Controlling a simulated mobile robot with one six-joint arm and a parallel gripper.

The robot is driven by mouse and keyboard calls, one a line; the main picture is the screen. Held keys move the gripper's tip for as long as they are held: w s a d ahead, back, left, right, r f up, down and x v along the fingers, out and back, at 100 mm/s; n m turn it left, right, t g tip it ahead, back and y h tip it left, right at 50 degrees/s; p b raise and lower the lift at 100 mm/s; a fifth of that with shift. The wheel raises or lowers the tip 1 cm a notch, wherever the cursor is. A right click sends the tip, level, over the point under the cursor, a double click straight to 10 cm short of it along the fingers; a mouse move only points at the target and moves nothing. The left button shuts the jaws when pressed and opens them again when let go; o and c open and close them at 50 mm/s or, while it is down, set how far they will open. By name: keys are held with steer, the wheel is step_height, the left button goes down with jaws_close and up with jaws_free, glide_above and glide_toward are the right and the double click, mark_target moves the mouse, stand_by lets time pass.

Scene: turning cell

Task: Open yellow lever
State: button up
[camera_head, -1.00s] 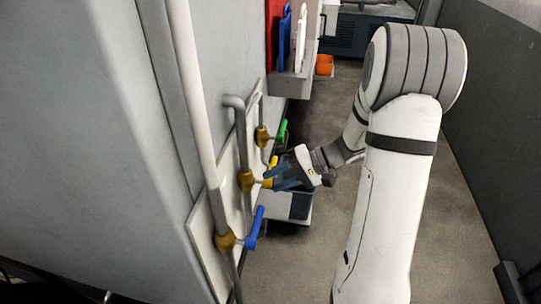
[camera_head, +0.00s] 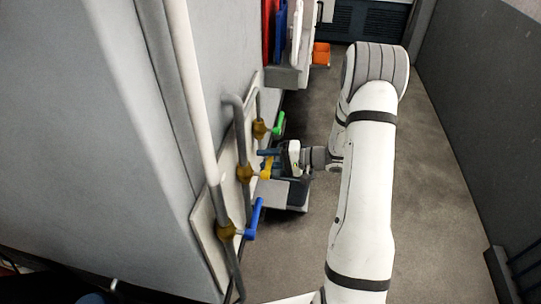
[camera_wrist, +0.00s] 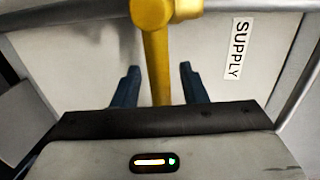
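The yellow lever (camera_head: 267,167) is on the middle valve of a pale wall panel. In the wrist view the yellow lever (camera_wrist: 157,55) runs down from its round hub at the top, between my two blue fingers. My gripper (camera_head: 268,161) is at the lever in the head view. In the wrist view my gripper (camera_wrist: 161,88) has its fingers apart, one on each side of the lever, with a visible gap on both sides. The lever's near end is hidden behind the gripper body.
A green lever (camera_head: 279,124) sits on the farther valve and a blue lever (camera_head: 255,218) on the nearer one. Grey vertical pipes (camera_head: 240,130) run along the panel. A SUPPLY label (camera_wrist: 236,49) is right of the lever. The floor (camera_head: 430,200) at right is clear.

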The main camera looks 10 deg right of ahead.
steer(key=shift+w+a+f, duration=0.1)
steer(key=shift+w+a, duration=0.05)
steer(key=shift+a, duration=0.25)
steer(key=shift+c, duration=0.5)
jaws_close()
